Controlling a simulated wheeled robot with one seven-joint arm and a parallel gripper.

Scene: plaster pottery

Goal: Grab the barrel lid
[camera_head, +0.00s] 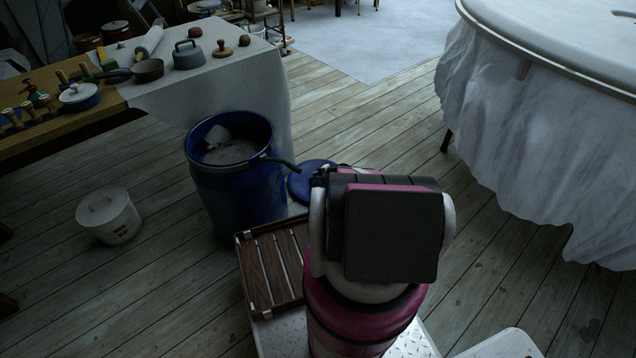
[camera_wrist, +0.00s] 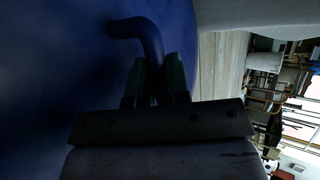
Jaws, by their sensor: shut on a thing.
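The round blue barrel lid (camera_head: 308,186) shows just right of the barrel in the head view, partly hidden behind my arm. In the wrist view the blue lid (camera_wrist: 60,80) fills the left side, with a curved edge towards the middle. My gripper (camera_wrist: 158,75) is shut on its bent dark blue handle (camera_wrist: 143,27). In the head view my fingers are hidden by my own arm. The blue barrel (camera_head: 235,195) stands open on the floor, with pale grey material inside.
A slatted wooden crate (camera_head: 275,262) lies in front of the barrel. A white lidded bucket (camera_head: 108,215) stands at left. A cloth-covered table (camera_head: 215,95) with pots is behind the barrel. A round draped table (camera_head: 530,120) stands at right, with bare floor between.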

